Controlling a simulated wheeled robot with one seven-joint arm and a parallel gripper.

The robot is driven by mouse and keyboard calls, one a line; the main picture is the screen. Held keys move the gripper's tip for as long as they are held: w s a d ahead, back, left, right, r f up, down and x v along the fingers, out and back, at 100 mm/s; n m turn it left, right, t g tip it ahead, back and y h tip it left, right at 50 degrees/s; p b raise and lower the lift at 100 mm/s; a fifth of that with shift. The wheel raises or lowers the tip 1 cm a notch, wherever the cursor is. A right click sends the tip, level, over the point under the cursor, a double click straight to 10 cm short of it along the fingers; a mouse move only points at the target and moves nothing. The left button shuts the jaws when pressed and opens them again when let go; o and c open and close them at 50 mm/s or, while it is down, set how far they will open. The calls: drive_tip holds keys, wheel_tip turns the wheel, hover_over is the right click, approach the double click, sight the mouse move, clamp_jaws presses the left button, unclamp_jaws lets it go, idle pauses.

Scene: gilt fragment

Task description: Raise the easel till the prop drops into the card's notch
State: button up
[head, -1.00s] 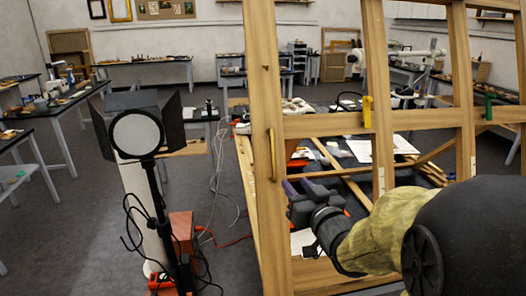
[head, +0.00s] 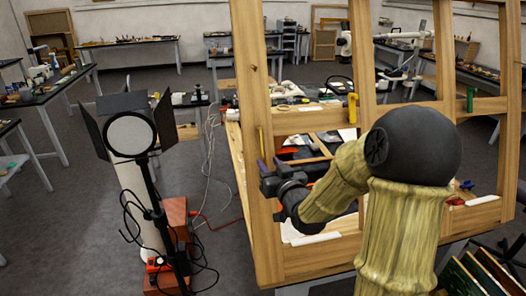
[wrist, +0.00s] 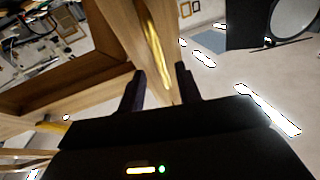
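The easel is a large wooden frame (head: 247,90) of uprights and crossbars. A brass pull handle (head: 262,146) is fixed upright on its left post, and it also shows in the wrist view (wrist: 157,48). My gripper (head: 268,168) is at the left post, close to the handle's lower end. In the wrist view my two dark fingers (wrist: 161,88) are spread apart, with the post and handle ahead of the gap. I see no contact with the handle. I cannot make out the prop, the card or its notch.
A studio lamp (head: 130,134) on a stand with loose cables is at the left, by a red-brown box (head: 172,240). A table with tools and papers lies behind the frame. Yellow (head: 352,107) and green (head: 470,99) pieces sit on the crossbar. Slotted panels (head: 480,275) are at lower right.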

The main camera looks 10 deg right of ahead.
sight(264, 157)
drive_tip(key=shift+w+a+p, duration=0.25)
drive_tip(key=shift+w+p, duration=0.25)
drive_tip(key=shift+w, duration=0.85)
drive_tip(key=shift+w+a+p, duration=0.2)
drive_tip(key=shift+w+p, duration=0.3)
drive_tip(key=shift+w, duration=0.8)
drive_tip(key=shift+c, duration=0.4)
clamp_jaws()
